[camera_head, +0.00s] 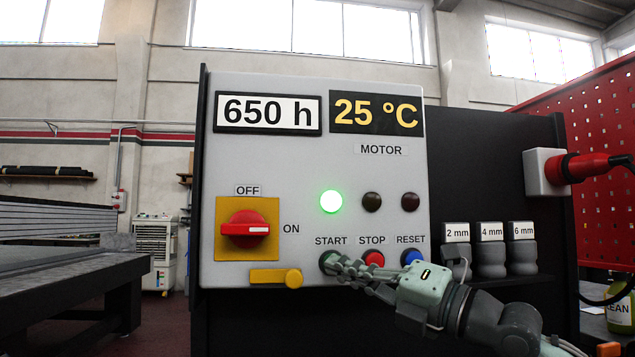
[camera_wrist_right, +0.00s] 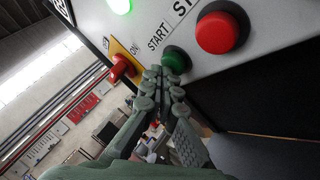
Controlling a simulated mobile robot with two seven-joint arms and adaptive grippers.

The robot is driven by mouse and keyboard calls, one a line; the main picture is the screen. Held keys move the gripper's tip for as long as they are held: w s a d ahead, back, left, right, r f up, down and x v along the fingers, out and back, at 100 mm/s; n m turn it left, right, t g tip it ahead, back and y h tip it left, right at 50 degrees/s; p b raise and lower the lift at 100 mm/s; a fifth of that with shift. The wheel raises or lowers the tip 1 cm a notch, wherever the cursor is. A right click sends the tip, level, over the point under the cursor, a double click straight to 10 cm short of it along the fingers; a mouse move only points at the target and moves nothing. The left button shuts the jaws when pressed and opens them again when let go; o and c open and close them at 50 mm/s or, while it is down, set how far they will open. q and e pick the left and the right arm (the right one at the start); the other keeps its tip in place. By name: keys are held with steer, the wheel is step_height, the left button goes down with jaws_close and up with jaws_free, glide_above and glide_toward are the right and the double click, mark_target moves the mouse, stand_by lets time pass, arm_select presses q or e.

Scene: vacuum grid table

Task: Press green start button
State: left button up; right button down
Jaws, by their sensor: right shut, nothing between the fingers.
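The green start button (camera_wrist_right: 176,60) shows in the right wrist view, just beyond my right fingertips, under the START label. In the head view the green start button (camera_head: 329,262) is mostly hidden behind my right gripper (camera_head: 335,265). In the wrist view my right gripper (camera_wrist_right: 162,78) is shut and empty, its tips at the lower edge of the button. I cannot tell if they touch it. The green lamp (camera_head: 331,202) above START is lit. My left gripper is not in view.
The red stop button (camera_head: 374,258) and blue reset button (camera_head: 411,257) sit right of START on the grey panel (camera_head: 300,160). A red rotary switch (camera_head: 245,229) and yellow latch (camera_head: 276,277) are at left. Three small grey holders (camera_head: 490,250) stand right.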

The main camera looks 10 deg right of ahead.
steer(key=shift+s+b, duration=0.65)
steer(key=shift+s, duration=2.35)
